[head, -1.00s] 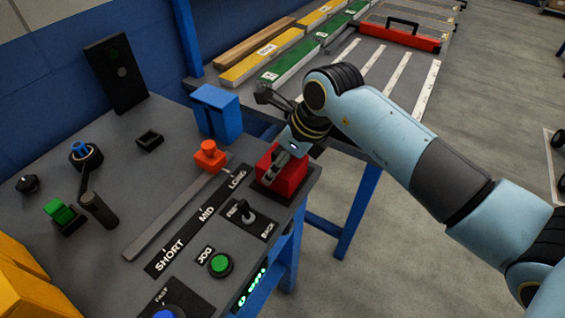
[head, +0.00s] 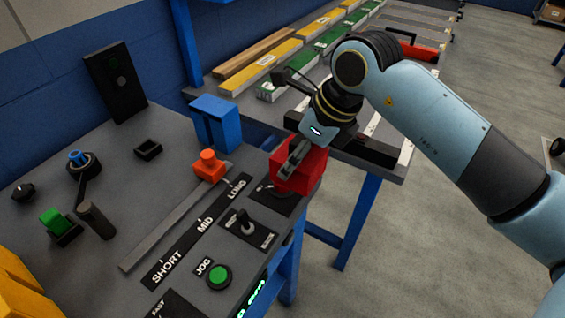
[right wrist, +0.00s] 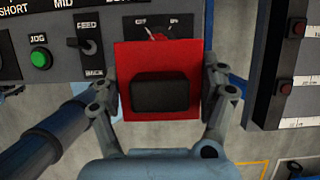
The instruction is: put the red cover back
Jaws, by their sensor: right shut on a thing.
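The red cover (head: 308,172) is a box-like piece held at the right edge of the grey panel. In the right wrist view, the red cover (right wrist: 160,55) shows its square face with a black block (right wrist: 160,95) on it. My right gripper (head: 291,160) is shut on the cover, with a finger on either side of the block. A black OFF/ON switch plate (head: 268,196) shows partly beside the cover. The plate (right wrist: 180,24) and its red lever (right wrist: 157,37) show just past the cover's edge in the right wrist view. My left gripper is out of view.
The FEED/BACK lever (head: 246,222) and green JOG button (head: 218,275) are close to the switch plate. An orange slider knob (head: 208,166) and a blue block (head: 215,122) stand behind. A rack of panels lies beyond. Floor is open at right.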

